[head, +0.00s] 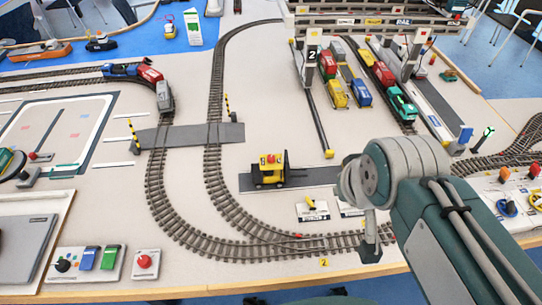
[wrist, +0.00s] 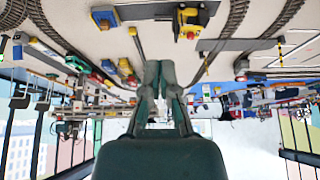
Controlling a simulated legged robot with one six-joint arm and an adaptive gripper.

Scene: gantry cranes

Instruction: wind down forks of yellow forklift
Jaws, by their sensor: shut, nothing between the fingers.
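The yellow forklift (head: 268,172) stands on a dark strip near the middle of the table in the head view, with a red piece on its roof and a dark mast on its right side.
Curved track (head: 205,228) runs left and in front. A gantry crane (head: 362,30) stands behind over wagons. A red-button box (head: 145,264) sits at the front left.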

